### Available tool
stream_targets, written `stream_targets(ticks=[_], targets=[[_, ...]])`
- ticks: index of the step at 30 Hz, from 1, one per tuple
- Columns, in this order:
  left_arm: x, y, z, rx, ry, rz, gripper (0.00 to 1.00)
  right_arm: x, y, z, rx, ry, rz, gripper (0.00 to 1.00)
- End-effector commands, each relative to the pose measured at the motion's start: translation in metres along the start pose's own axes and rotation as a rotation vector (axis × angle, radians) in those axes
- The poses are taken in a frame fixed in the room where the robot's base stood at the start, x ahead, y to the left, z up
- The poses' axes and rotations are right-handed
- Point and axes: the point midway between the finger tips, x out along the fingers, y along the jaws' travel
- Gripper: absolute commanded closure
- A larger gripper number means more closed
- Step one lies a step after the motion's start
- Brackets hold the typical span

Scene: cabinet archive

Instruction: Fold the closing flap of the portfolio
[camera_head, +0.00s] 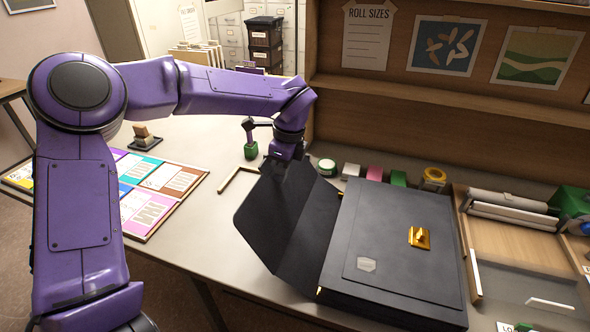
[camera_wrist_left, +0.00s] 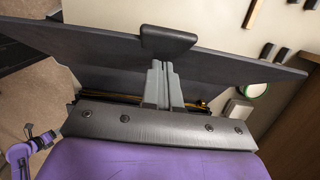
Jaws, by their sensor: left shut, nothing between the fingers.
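The black portfolio (camera_head: 390,245) lies on the table with a gold clasp (camera_head: 419,238) and a small grey label plate on its face. Its closing flap (camera_head: 285,225) stands out from the left side, tilted up, with a crease along it. My left gripper (camera_head: 278,156) is at the flap's far upper edge; its fingertips are hidden in the head view. In the left wrist view the shut, empty fingers (camera_wrist_left: 167,45) lie across the dark flap panel (camera_wrist_left: 95,48). I cannot tell whether they touch it. My right gripper is not in view.
A board of coloured cards (camera_head: 150,185) lies at the left. A wooden tray (camera_head: 520,250) with paper rolls sits close at the portfolio's right. A wooden shelf rises behind.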

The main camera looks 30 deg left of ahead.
Motion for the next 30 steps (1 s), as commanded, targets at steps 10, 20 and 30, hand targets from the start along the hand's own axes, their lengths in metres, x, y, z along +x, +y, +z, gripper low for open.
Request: stream_targets(ticks=[10,20,30], targets=[[0.045,0.001,0.03,-0.001,0.0,0.004,1.0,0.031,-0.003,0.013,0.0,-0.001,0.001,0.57],[0.09,0.001,0.045,-0.001,0.0,0.004,1.0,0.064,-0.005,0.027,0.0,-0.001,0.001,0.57],[0.138,0.001,0.053,-0.003,-0.003,0.003,1.0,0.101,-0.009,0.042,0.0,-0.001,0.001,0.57]])
